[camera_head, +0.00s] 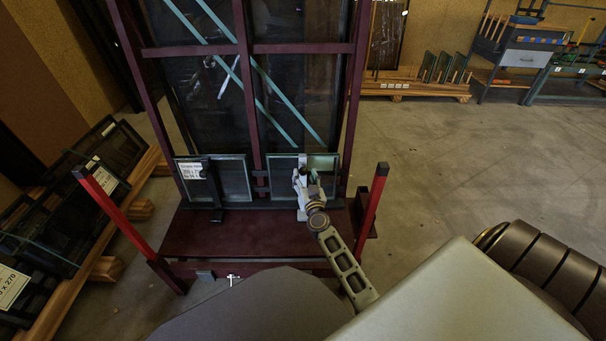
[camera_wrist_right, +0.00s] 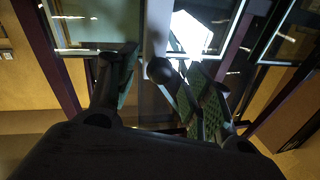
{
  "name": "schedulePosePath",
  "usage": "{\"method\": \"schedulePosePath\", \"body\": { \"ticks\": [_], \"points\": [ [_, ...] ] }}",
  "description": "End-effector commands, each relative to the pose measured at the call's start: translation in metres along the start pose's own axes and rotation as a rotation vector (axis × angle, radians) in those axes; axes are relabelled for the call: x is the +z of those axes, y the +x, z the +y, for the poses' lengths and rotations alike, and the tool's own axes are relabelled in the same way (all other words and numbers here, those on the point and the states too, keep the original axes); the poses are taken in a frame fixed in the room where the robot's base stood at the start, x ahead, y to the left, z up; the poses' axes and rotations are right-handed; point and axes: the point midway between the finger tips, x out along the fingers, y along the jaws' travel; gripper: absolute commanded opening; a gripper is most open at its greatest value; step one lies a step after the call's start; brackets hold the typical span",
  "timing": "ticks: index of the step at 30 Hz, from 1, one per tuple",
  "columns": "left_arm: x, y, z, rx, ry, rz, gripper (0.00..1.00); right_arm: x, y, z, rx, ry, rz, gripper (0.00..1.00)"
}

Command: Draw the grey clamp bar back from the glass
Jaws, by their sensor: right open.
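The grey clamp bar (camera_head: 302,214) stands at the small framed glass pane (camera_head: 325,165) on the lower right of the dark red rack. Its pale foot shows on the rack's ledge; its upper part is mostly hidden by my gripper. My right gripper (camera_head: 307,180) is open in front of this bar. In the right wrist view my right gripper (camera_wrist_right: 160,70) has its two green-padded fingers apart. I cannot tell whether either finger touches the bar. A bright white patch (camera_wrist_right: 195,30) lies beyond the fingers. My left gripper is not in view.
A black clamp (camera_head: 213,190) stands at the left small pane (camera_head: 235,180), which bears a white label (camera_head: 191,170). Red posts (camera_head: 103,198) (camera_head: 371,198) flank the ledge (camera_head: 235,235). Framed panes lean on a wooden stand at left. The floor at right is clear.

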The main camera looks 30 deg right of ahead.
Motion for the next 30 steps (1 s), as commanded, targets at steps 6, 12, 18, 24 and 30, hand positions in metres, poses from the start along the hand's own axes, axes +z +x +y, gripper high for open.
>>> {"method": "schedulePosePath", "body": {
  "ticks": [6,12,18,24,30],
  "points": [
    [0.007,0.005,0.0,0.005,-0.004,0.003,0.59,0.001,0.018,0.0,0.0,0.001,0.001,0.51],
    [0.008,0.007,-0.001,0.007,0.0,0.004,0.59,0.0,0.029,0.0,0.0,0.001,0.0,0.51],
    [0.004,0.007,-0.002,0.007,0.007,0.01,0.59,0.0,0.032,0.0,0.0,0.0,0.0,0.51],
    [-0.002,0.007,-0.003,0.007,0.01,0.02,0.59,0.0,0.032,0.0,0.0,0.0,0.0,0.51],
    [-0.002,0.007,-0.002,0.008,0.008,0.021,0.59,0.0,0.032,0.0,0.0,0.001,0.0,0.3]
  ]
}}
